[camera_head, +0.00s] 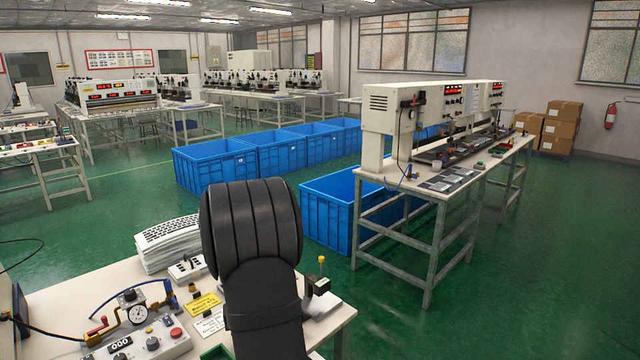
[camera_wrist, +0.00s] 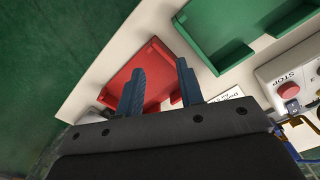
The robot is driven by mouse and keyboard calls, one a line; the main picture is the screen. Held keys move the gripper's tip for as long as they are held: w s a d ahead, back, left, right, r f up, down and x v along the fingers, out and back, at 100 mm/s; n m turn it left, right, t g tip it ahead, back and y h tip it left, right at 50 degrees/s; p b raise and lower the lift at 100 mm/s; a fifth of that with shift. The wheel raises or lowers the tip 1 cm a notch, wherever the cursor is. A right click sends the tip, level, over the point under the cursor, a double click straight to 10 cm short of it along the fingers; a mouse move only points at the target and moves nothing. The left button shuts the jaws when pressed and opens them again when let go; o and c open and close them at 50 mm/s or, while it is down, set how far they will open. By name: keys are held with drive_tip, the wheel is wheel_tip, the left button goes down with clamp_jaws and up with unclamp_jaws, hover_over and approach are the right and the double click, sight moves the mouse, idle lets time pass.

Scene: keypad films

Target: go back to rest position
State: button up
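My gripper (camera_wrist: 159,68) shows in the wrist view with its two blue fingers apart and nothing held between them. It is above the worktable, with its fingertips over a red tray (camera_wrist: 152,60). The red tray looks empty where it shows; the fingers cover part of it. In the head view my dark arm rises from the bottom middle, and my gripper is hidden there. A stack of white keypad films (camera_head: 170,238) lies on the table, left of my arm.
A green tray (camera_wrist: 222,62) lies beside the red one. A control box (camera_head: 168,347) with a dial gauge and red button stands at the table's left. Labels (camera_head: 204,303) lie near it. Blue crates (camera_head: 216,163) and another bench (camera_head: 505,160) stand beyond, across green floor.

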drive_tip(key=w+d+f+m, duration=0.1)
drive_tip(key=d+f, duration=0.1)
drive_tip(key=d, duration=0.5)
drive_tip(key=w+d+f+m, duration=0.1)
drive_tip(key=d+f+m, duration=0.1)
drive_tip(key=d, duration=0.5)
drive_tip(key=shift+w+d+f, duration=0.3)
drive_tip(key=shift+d+f, duration=0.05)
